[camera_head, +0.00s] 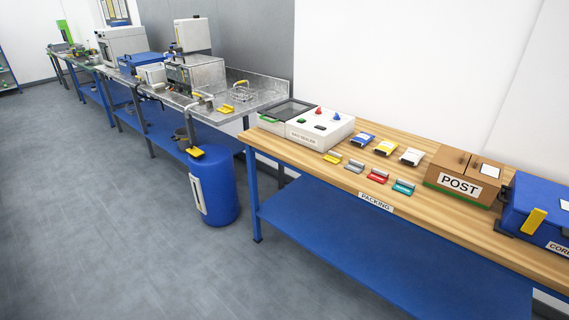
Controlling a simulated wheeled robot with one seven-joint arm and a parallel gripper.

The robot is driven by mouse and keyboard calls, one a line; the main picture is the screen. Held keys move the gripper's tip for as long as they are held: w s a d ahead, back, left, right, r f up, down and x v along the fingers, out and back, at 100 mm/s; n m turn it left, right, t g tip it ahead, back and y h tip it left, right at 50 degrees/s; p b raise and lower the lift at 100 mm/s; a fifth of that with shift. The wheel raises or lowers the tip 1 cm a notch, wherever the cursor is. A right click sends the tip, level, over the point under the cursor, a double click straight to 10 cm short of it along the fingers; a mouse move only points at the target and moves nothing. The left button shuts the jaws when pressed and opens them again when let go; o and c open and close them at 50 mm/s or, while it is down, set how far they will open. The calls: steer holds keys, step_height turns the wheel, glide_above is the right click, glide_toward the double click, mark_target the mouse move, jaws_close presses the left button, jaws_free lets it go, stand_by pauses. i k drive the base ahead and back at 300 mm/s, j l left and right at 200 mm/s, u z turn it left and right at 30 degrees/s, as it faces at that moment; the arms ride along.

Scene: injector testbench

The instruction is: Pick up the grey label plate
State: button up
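The grey label plate (354,166) lies on the wooden packing table (285,151), near its front edge. It has a raised grip bar and sits between a yellow label plate (332,157) on its left and a red label plate (377,176) on its right. A teal label plate (403,187) lies further right in the same row. Nothing covers the grey plate. My gripper is not in view.
Behind the plates lie several small packets (386,147). A bag sealer (321,128) stands to the left, a cardboard POST box (460,178) and a blue case (536,207) to the right. A blue drum (217,187) stands on the floor, left of the table. The grey floor (110,220) in front is clear.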

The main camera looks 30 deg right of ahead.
mark_target(354, 166)
steer(key=i+j+u, duration=0.1)
steer(key=i, duration=1.25)
